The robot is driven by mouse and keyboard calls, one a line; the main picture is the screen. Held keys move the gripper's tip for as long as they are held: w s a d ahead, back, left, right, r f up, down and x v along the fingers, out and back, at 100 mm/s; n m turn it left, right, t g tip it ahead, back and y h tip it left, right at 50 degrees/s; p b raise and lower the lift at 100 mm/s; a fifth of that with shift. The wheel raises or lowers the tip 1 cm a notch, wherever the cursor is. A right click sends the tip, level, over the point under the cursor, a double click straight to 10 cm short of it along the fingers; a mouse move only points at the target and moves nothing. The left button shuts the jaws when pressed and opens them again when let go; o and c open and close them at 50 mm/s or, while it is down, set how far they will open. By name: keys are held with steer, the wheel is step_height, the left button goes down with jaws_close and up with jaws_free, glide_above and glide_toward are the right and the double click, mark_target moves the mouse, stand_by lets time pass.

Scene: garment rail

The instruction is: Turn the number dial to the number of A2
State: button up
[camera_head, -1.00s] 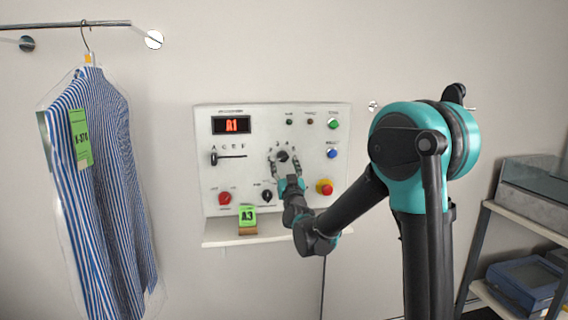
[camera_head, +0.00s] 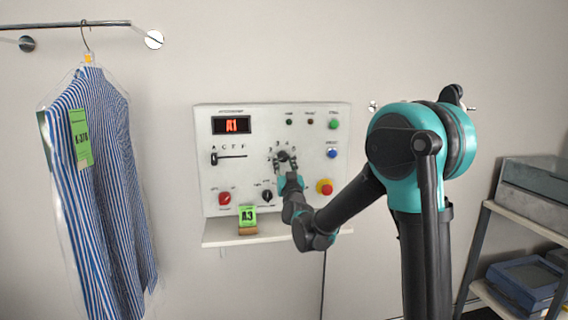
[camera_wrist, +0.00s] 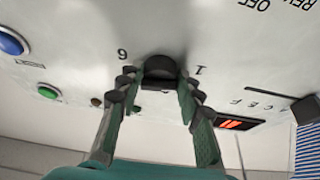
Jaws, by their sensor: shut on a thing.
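The number dial (camera_head: 283,156) is a dark round knob on the white control panel (camera_head: 335,112), with numbers around it. In the wrist view the dial (camera_wrist: 160,68) sits between my fingertips, with a 6 to its left and a 1 to its right. My gripper (camera_head: 287,166) is shut on the dial, its fingers on either side; it also shows in the wrist view (camera_wrist: 158,82). The red display (camera_head: 231,125) seems to read A1. A green card (camera_head: 247,215) on the ledge below reads A3. The dial's exact pointing is too small to tell.
A letter slider (camera_head: 215,158), a red knob (camera_head: 225,198), a black knob (camera_head: 267,196), a red button on yellow (camera_head: 325,187) and a blue button (camera_head: 332,153) surround the dial. A striped shirt (camera_head: 100,190) hangs at left. A shelf (camera_head: 520,217) stands at right.

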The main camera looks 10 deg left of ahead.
steer(key=shift+m, duration=0.4)
steer(key=m+h, duration=0.2)
steer(key=m, duration=0.1)
steer(key=m+h, duration=0.1)
steer(key=shift+s+a+m, duration=0.1)
steer(key=shift+a+m, duration=0.15)
steer(key=shift+m, duration=0.15)
steer(key=shift+a+r+m+h, duration=0.1)
steer(key=shift+m+h, duration=0.5)
steer(key=shift+m, duration=0.75)
steer(key=shift+m+h, duration=0.6)
steer(key=shift+m, duration=0.75)
steer(key=o, duration=1.1)
steer(key=v, duration=1.2)
steer(key=shift+s+a+r, duration=0.1)
steer(key=shift+r, duration=0.1)
